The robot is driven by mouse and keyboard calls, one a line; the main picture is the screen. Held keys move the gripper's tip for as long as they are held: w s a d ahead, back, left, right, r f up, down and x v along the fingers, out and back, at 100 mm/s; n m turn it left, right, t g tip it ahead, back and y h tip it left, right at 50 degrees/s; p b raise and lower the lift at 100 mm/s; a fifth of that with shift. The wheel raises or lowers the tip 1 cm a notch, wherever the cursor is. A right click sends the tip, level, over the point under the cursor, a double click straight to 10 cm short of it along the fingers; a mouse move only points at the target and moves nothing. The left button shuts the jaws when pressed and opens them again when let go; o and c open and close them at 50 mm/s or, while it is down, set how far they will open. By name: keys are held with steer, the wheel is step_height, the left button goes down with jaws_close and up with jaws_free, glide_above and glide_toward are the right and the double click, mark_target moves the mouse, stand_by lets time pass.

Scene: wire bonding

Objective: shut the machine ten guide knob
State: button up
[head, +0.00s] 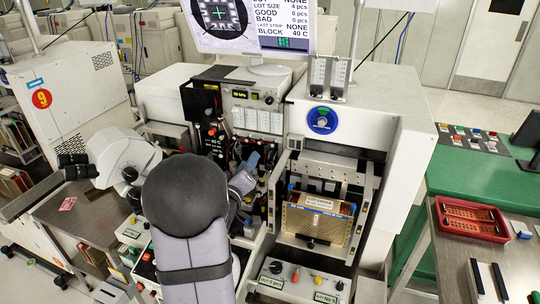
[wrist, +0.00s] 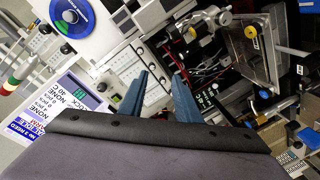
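The machine in front of me (head: 375,110) has a blue round dial badge on its white housing. Several knobs show on it, and I cannot tell which is the guide knob. A black knob (head: 276,267) sits on the lower front panel with small red and yellow controls. In the head view my gripper (head: 246,172) is partly hidden behind my arm, near the machine's central opening.
A gold-coloured magazine (head: 318,218) stands in the machine's right bay. A monitor (head: 250,25) is above. A microscope eyepiece unit (head: 122,155) is left of my arm. A red tray (head: 468,220) lies on the right bench. A machine marked 9 (head: 75,85) stands at left.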

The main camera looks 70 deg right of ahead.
mark_target(273, 146)
steer(key=shift+m+g+h, duration=0.3)
steer(key=shift+g+h, duration=0.2)
steer(key=shift+g, duration=0.4)
steer(key=shift+s+d+r+p, duration=0.1)
steer(key=shift+s+d+p, duration=0.45)
steer(key=shift+d, duration=0.9)
steer(key=shift+s+d+r+p, duration=0.15)
steer(key=shift+s+d+p, duration=0.45)
steer(key=shift+d, duration=0.85)
steer(key=shift+s+d+r+p, duration=0.1)
steer(key=shift+s+d+p, duration=0.15)
steer(key=shift+s+d, duration=0.9)
steer(key=shift+w+d, duration=0.3)
steer(key=shift+w, duration=0.05)
jaws_close()
